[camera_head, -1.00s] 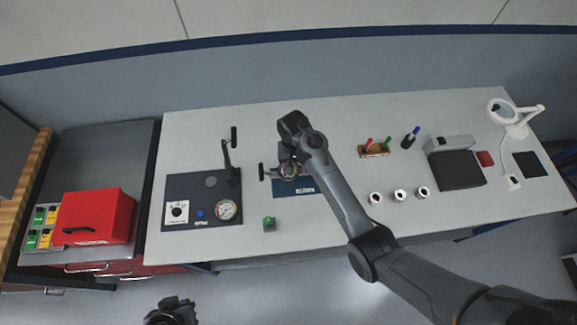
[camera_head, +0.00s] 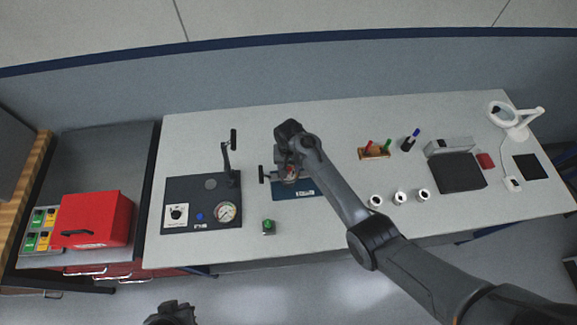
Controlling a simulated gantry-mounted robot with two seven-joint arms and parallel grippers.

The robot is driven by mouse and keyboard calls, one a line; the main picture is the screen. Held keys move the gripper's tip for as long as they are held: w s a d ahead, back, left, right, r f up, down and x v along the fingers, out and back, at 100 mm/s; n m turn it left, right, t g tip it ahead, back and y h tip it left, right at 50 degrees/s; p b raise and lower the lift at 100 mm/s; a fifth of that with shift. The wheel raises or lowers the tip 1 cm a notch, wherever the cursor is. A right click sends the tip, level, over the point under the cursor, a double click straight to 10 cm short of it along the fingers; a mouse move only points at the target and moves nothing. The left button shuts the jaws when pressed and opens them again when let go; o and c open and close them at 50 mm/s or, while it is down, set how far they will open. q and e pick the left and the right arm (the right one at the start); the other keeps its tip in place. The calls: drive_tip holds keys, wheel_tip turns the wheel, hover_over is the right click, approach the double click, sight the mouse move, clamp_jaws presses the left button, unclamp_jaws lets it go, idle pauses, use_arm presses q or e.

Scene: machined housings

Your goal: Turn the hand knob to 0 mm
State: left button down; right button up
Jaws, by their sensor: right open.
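A small device on a blue base plate (camera_head: 308,189) stands mid-table. It has a black T-shaped handle (camera_head: 263,175) on its left side and a round metal part, partly hidden by my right gripper. My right gripper (camera_head: 287,168) points down over this device, open; contact cannot be told. No mm scale is readable. My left gripper (camera_head: 171,314) is at the bottom edge, away from the table, partly cut off.
A red box (camera_head: 96,219) stands on the left bench.

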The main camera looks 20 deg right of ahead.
drive_tip(key=shift+f, duration=0.4)
clamp_jaws()
